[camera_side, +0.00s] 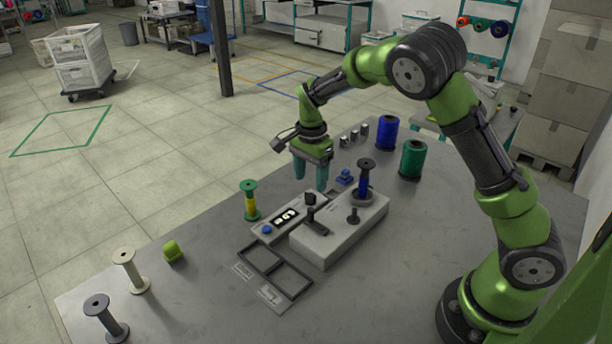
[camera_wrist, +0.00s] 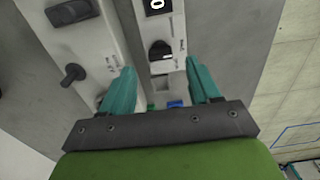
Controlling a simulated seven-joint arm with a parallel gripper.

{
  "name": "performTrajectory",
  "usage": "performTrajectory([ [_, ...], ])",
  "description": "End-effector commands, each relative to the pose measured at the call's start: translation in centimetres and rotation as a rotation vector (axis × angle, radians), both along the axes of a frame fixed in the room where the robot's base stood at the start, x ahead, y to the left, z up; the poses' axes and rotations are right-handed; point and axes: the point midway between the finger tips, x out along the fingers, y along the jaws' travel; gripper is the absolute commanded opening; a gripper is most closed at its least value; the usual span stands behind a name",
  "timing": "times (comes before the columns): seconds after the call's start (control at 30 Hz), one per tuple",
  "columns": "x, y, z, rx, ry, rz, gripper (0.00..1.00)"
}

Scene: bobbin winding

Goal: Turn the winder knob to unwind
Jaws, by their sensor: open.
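The winder is a light grey box (camera_side: 338,232) with a bobbin of blue thread (camera_side: 364,182) upright on its top. Beside it is a narrow control box (camera_side: 268,238) with a small counter display (camera_side: 285,216), a blue button (camera_side: 267,229) and a black knob (camera_side: 310,198). In the wrist view the knob (camera_wrist: 160,50) shows ahead of the fingertips, sideways between them, with the display (camera_wrist: 157,5) beyond it. My gripper (camera_side: 310,178) points down above the knob end of the control box, its teal fingers apart and empty. The fingers (camera_wrist: 160,72) appear clear of the knob.
A green-and-yellow bobbin (camera_side: 250,201) stands left of the control box. Pale (camera_side: 130,271) and grey (camera_side: 106,318) empty bobbins stand front left. Blue (camera_side: 387,133) and green (camera_side: 412,160) spools stand behind. The table's front middle is clear.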

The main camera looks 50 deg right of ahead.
Motion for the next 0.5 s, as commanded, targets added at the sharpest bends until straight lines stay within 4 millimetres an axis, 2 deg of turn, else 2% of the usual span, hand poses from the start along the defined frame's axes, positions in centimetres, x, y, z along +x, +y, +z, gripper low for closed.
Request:
performTrajectory([
  [0.03,-0.1,0.0,-1.1,-0.001,0.004,0.000,0.62],
  [0.2,0.0,0.0,-3.6,0.000,0.002,0.001,0.62],
  [0.5,0.0,0.0,-4.9,0.000,0.000,0.001,0.62],
])
